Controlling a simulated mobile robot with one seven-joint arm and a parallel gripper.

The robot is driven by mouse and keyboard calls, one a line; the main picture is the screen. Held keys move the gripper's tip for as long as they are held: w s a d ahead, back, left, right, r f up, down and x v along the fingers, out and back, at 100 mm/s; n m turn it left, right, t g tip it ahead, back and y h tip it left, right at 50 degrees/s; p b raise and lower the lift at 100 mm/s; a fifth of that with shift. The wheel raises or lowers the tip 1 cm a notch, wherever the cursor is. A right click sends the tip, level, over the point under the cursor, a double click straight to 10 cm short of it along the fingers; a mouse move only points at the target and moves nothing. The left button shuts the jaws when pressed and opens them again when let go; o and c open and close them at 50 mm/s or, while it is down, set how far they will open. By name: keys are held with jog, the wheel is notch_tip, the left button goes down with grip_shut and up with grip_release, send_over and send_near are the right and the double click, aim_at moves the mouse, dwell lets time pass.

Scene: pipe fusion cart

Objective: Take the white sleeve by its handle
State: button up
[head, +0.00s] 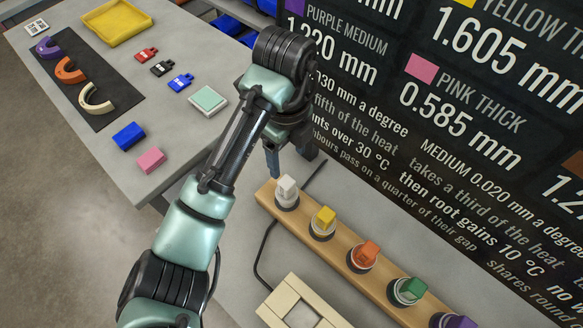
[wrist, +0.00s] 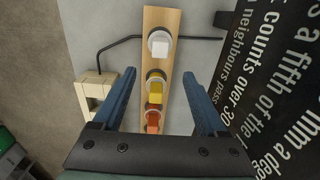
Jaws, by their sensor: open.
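The white sleeve (head: 287,192) stands upright at the far left end of a wooden rack, with its pale block-shaped handle on top. In the wrist view the white sleeve (wrist: 159,45) lies beyond the fingertips, roughly in line with the gap between them. My gripper (head: 290,165) is above and just behind that end of the rack in the head view. In the wrist view my gripper (wrist: 159,74) is open, its two blue fingers apart with nothing held. The arm partly hides the gripper in the head view.
The wooden rack (head: 336,252) also holds yellow (head: 324,219), orange (head: 368,252), green (head: 413,288) and purple (head: 456,321) sleeves. A dark text board (head: 450,130) rises close behind. A cream block frame (head: 300,303) and a black cable (head: 258,262) lie in front.

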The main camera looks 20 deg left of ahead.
aim_at(286, 181)
notch_tip(286, 181, down, 7)
jog(key=b, duration=0.4)
jog(key=shift+s, duration=0.15)
jog(key=shift+w+a+f+p, duration=0.15)
jog(key=shift+f+p, duration=0.15)
jog(key=shift+f, duration=1.15)
jog(key=shift+w+a+f+p, duration=0.15)
jog(key=shift+f+p, duration=0.15)
jog(key=shift+f, duration=1.15)
grip_shut()
